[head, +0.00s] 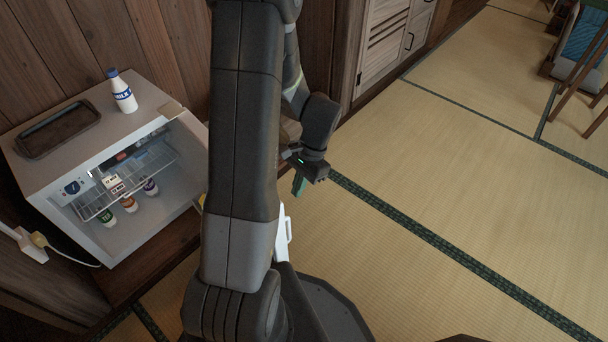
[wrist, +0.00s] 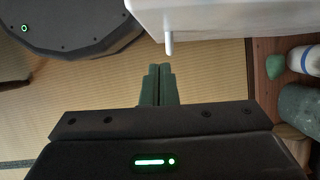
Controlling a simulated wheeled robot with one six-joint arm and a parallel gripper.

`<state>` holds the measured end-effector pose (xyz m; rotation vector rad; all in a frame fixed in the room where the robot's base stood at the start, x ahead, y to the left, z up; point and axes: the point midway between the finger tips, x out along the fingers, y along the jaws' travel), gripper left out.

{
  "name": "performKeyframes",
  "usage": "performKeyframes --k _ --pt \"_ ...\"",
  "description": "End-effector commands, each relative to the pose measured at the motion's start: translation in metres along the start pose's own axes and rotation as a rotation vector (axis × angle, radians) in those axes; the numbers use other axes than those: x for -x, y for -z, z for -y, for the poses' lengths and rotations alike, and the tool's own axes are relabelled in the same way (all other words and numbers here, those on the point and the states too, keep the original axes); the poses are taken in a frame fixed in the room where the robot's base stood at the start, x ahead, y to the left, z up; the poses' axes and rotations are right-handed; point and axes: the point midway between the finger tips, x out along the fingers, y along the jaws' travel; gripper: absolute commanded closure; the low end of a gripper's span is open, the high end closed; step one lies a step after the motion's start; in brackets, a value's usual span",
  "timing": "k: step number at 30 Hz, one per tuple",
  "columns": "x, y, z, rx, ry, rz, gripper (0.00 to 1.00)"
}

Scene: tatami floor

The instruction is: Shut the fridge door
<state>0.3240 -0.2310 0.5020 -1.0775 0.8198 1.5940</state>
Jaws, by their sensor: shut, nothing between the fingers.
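The small white fridge (head: 152,98) stands open at the left in the head view, its lit inside and wire shelf showing. Its door is swung out and mostly hidden behind my arm; a white part of the door (head: 284,238) with a handle shows just right of the arm. In the wrist view the white door (wrist: 225,18) fills the top right, and its handle (wrist: 169,42) points down toward my fingertips. My gripper (head: 299,186) is shut and empty. In the wrist view its green fingertips (wrist: 158,70) are just below the handle, with a small apparent gap.
A milk bottle (head: 122,91) and a dark tray (head: 58,130) sit on the fridge. Several small bottles stand inside it. A white bottle (wrist: 303,60) and a green object (wrist: 275,66) lie right in the wrist view. The tatami (head: 450,180) to the right is clear.

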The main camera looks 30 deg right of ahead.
Motion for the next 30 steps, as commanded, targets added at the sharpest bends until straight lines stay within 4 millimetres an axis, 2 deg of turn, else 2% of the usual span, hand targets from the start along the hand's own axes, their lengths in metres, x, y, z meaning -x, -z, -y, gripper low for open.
performKeyframes --k 1,4,9,30 --pt "-0.008 -0.004 0.000 0.003 -0.001 -0.001 1.00" --pt "-0.012 -0.019 0.000 0.005 -0.001 -0.002 1.00" --pt "-0.016 -0.034 0.000 0.002 0.000 -0.001 1.00" --pt "-0.016 -0.038 0.000 -0.023 0.010 -0.001 1.00"
